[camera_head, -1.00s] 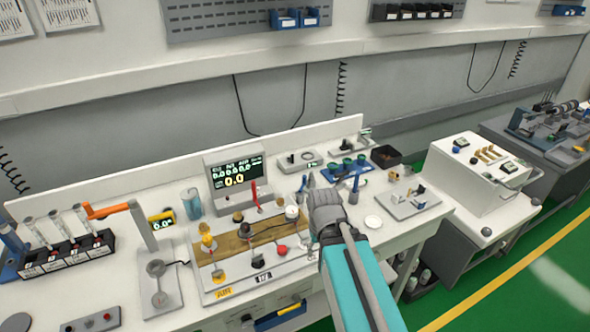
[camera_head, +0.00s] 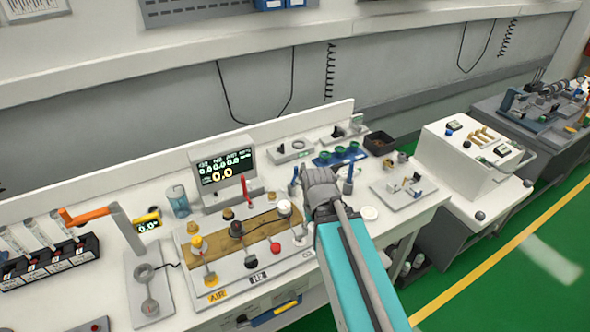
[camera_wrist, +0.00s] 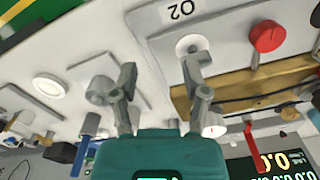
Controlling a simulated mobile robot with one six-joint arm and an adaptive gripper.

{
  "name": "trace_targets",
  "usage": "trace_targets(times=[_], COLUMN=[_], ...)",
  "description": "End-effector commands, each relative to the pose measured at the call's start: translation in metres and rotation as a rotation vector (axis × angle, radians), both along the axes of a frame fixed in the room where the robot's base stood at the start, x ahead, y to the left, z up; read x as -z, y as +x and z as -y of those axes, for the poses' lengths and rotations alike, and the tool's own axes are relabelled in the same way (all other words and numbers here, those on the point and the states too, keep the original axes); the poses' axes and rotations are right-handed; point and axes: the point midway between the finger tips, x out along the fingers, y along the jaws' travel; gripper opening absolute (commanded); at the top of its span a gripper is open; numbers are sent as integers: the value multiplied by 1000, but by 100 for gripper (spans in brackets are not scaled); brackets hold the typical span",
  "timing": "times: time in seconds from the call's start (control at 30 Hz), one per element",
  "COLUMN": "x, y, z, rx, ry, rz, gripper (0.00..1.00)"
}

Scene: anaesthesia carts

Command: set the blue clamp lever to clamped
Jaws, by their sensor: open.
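A blue upright lever (camera_head: 348,182), which looks like the clamp lever, stands just right of my gripper (camera_head: 320,182) in the head view. A blue part that seems to be the same lever shows at lower left in the wrist view (camera_wrist: 89,125), outside the fingers. My gripper also shows in the wrist view (camera_wrist: 162,62), with its two fingers spread apart and nothing between them. A grey block on a pale plate (camera_wrist: 104,88) lies below and beside the left finger. My gripper hides much of this fixture in the head view, and the lever's clamp setting cannot be told.
The gas panel (camera_head: 222,285) with several knobs lies left of my gripper. A white disc (camera_head: 369,213) lies to its right. Behind are green cups on a blue mat (camera_head: 326,161) and a black bin (camera_head: 379,143). A display (camera_head: 222,170) stands at the back left.

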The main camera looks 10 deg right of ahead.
Motion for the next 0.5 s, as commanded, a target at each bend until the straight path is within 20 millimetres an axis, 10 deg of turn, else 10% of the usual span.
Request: trace_targets(times=[0.27, 0.5], x=[-13, -44], y=[29, 101], z=[1, 2], rx=[61, 228], ry=[0, 0], rz=[0, 0], gripper=[59, 59])
